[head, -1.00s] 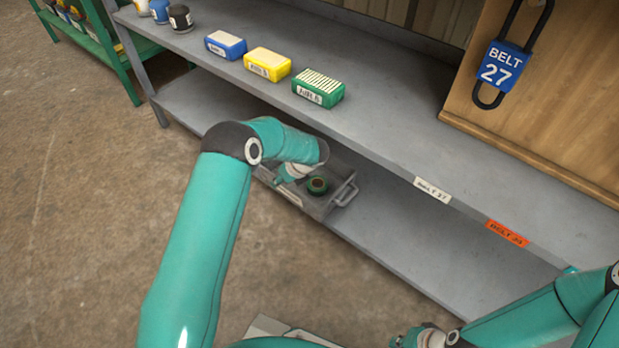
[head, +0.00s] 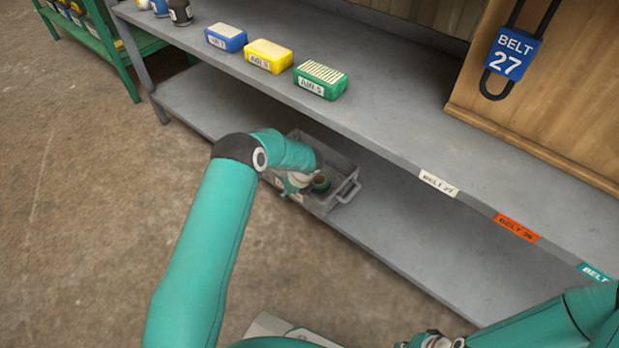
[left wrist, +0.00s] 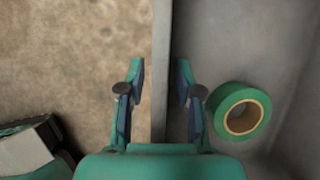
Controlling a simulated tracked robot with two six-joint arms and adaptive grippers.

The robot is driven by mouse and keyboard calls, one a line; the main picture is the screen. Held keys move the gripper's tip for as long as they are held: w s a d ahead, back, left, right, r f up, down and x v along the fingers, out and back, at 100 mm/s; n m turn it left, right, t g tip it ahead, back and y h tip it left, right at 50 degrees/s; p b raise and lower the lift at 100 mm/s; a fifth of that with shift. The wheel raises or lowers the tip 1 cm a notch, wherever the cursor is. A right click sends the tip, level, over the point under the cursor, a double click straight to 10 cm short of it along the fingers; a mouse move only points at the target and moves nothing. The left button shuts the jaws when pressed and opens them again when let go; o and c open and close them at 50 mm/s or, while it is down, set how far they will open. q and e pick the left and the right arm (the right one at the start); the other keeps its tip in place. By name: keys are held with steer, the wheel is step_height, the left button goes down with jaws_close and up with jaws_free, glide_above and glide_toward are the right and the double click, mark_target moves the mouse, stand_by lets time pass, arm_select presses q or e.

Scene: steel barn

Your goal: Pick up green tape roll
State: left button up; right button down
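The green tape roll (left wrist: 241,112) lies flat inside a grey bin, with its tan core facing up in the left wrist view. In the head view the roll (head: 320,183) shows beside my left gripper (head: 297,181), partly covered by it. The grey bin (head: 346,190) sits on the lower shelf. In the left wrist view my left gripper (left wrist: 160,85) is open and empty, its fingers on either side of the bin's wall edge, with the roll just right of the right finger. My right gripper (head: 428,340) is at the bottom edge of the head view, its fingers unclear.
The upper shelf (head: 390,130) overhangs the lower shelf behind the bin. Blue (head: 226,37), yellow (head: 268,56) and green (head: 320,79) boxes stand on it. The lower shelf (head: 420,255) is clear right of the bin.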

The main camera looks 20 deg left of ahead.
arm_select(q)
jaws_close()
steer(key=shift+r, duration=0.25)
stand_by(0.4)
